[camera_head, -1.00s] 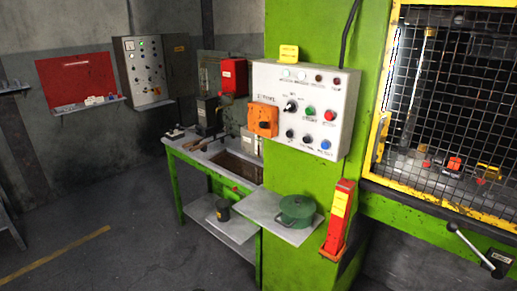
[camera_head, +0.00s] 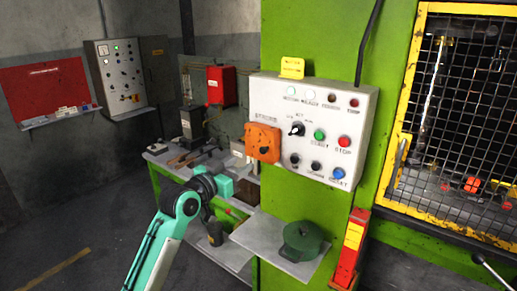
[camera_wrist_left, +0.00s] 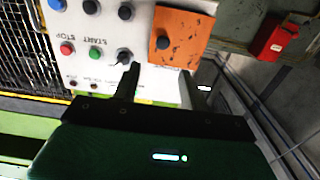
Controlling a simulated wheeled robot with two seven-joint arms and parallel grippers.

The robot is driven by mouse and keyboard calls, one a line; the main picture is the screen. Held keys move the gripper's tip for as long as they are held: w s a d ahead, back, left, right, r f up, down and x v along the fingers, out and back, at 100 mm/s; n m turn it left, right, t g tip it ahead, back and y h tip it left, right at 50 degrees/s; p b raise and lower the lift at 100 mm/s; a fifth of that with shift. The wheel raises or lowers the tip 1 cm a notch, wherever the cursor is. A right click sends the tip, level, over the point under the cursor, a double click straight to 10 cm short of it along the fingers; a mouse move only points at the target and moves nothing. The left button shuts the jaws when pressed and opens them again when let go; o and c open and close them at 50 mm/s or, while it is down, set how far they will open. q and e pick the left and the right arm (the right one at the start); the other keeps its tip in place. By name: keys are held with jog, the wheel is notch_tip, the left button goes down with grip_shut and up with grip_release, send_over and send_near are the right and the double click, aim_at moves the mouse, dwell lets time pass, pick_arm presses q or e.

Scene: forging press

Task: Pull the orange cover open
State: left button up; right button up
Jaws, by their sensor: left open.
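The orange cover (camera_head: 263,143) is a scuffed plate with a dark round knob, on the left part of the white control panel (camera_head: 330,115). It looks closed, flat against the panel. My left arm reaches up from the bottom, with its left gripper (camera_head: 232,187) below and left of the cover. In the left wrist view, the picture is turned over, and the orange cover (camera_wrist_left: 176,38) is beyond the gripper's two dark fingers (camera_wrist_left: 158,78). The fingers are apart with nothing between them. They do not appear to touch the cover. My right gripper is not in view.
The panel is on a green column, with buttons and a black selector right of the cover. A red-and-yellow post (camera_head: 350,250) and a mesh guard (camera_head: 460,120) are at right. A workbench stands behind my arm.

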aim_at(262, 150)
pick_arm(q)
jog(key=p+x, duration=0.3)
jog(key=x, duration=0.5)
jog(key=shift+w, duration=0.25)
jog(key=shift+w+d+f, duration=0.1)
jog(key=shift+w+d, duration=0.25)
jog(key=shift+w, duration=0.25)
grip_shut()
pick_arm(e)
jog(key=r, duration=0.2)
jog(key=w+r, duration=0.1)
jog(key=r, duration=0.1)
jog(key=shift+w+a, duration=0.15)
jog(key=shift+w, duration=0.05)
